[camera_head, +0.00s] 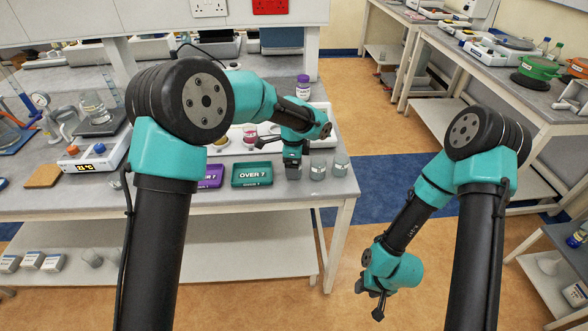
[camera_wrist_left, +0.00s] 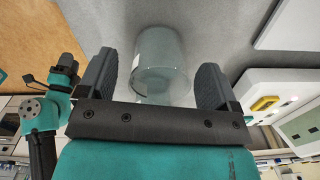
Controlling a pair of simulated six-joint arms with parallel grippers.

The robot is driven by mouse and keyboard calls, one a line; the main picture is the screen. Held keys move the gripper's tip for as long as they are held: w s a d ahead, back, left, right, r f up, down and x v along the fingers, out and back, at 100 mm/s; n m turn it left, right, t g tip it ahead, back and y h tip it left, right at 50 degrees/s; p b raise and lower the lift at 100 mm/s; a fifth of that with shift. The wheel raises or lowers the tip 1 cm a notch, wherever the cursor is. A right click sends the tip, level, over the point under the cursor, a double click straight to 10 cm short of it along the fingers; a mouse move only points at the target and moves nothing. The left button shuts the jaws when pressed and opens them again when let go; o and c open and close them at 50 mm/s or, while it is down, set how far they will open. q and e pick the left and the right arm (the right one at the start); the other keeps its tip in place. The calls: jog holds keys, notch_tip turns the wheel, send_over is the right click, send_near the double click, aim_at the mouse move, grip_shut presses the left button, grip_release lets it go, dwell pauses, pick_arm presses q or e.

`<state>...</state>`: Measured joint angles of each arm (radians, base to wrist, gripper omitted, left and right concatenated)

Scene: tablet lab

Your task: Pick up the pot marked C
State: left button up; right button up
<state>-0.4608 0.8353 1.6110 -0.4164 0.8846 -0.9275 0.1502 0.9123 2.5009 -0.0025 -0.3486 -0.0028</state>
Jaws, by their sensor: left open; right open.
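No mark C is legible on any vessel, so I cannot tell which one is the pot marked C. Two small clear glass pots (camera_head: 318,169) (camera_head: 341,162) stand at the table's front right. My left gripper (camera_head: 292,170) is low over the table, just left of them. In the left wrist view its open fingers (camera_wrist_left: 158,72) are on either side of a clear glass pot (camera_wrist_left: 162,58), with gaps on both sides. A pale label shows at this pot's edge. A pot with red contents (camera_head: 250,132) stands behind the arm. My right gripper (camera_head: 379,303) is open and empty, over the floor.
A green tray reading OVER 7 (camera_head: 252,174) and a purple tray (camera_head: 211,177) lie left of my left gripper. The table's front edge (camera_head: 330,202) is close.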

pick_arm(q)
jog(key=shift+f, duration=0.6)
jog(key=shift+c, duration=0.4)
jog(key=c, duration=0.9)
